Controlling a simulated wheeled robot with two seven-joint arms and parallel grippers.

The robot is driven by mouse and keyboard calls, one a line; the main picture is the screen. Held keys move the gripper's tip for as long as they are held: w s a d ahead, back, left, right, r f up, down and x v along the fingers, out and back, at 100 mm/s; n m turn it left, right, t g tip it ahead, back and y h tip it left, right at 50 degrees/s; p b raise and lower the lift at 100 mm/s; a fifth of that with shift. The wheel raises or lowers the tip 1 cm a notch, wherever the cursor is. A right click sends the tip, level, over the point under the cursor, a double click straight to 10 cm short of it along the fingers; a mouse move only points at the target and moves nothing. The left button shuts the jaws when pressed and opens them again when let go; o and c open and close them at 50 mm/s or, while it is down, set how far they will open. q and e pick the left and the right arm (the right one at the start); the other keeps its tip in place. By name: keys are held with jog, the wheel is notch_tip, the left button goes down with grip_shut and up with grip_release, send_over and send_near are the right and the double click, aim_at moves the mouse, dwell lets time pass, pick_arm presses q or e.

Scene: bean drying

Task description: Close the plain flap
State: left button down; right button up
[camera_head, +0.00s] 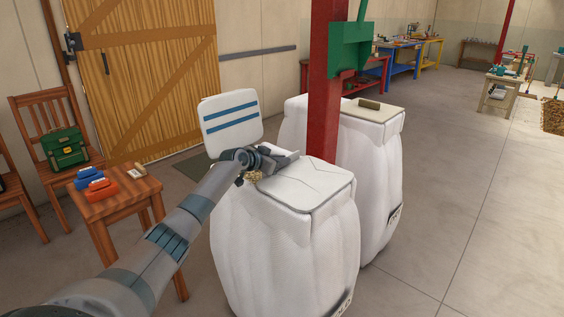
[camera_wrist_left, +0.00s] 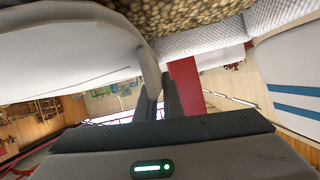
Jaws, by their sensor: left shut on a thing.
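The plain flap (camera_head: 310,188) is a white panel on the front bulk bag (camera_head: 285,255). It lies nearly flat over the right part of the bag's top. The striped flap (camera_head: 231,122), white with blue stripes, stands up at the back left of the same bag. My left gripper (camera_head: 284,160) is at the plain flap's far left edge and is shut on it. In the left wrist view the fingers (camera_wrist_left: 160,100) meet the edge of the plain flap (camera_wrist_left: 65,50). Beans (camera_wrist_left: 190,14) show in the bag's opening. My right gripper is not in view.
A red post (camera_head: 326,80) rises just behind the front bag. Open floor (camera_head: 480,200) lies right.

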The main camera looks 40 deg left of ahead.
pick_arm(q)
jog(key=c, duration=1.9)
grip_release()
jog(key=shift+a+f, duration=0.1)
jog(key=shift+f, duration=0.1)
jog(key=shift+c, duration=0.2)
jog(key=shift+a+f, duration=0.1)
